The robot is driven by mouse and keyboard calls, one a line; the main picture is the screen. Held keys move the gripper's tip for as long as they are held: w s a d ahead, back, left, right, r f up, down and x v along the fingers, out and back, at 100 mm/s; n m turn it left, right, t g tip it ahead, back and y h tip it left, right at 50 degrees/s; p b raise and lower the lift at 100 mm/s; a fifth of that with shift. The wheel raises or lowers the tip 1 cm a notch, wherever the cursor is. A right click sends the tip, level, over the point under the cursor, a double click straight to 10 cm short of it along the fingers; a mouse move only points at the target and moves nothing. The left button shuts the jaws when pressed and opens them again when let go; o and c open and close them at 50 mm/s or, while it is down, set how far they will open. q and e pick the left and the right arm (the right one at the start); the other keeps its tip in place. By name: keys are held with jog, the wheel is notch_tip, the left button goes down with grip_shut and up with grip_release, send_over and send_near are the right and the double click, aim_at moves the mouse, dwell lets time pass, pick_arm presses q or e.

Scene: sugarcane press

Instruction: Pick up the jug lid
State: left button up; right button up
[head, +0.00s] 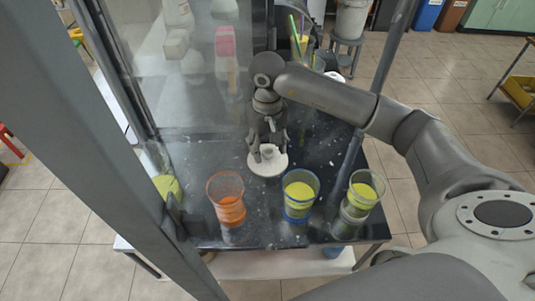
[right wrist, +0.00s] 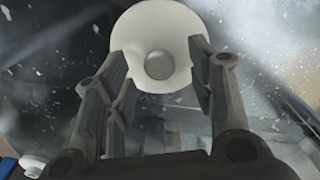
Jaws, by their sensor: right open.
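The jug lid (head: 260,168) is a white round disc with a knob in its middle. It lies on the dark speckled counter (head: 215,150), behind the row of cups. My right gripper (head: 268,148) points down right over the lid, with its fingers open around the knob. In the right wrist view the lid (right wrist: 158,30) shows beyond the fingertips of the gripper (right wrist: 158,62), with the round knob between them. Whether the fingers touch the lid cannot be told. My left gripper is not in view.
Three cups stand along the counter's front: an orange one (head: 229,210), a yellow-green one with a blue base (head: 298,205) and another yellow-green one (head: 355,205). A glass panel and grey frame post (head: 75,110) stand on the left. Cups with straws (head: 298,40) stand at the back.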

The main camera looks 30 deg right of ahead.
jog(key=shift+f, duration=1.2)
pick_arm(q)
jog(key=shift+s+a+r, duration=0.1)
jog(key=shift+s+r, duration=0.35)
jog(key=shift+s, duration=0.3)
pick_arm(e)
jog(key=c, duration=1.1)
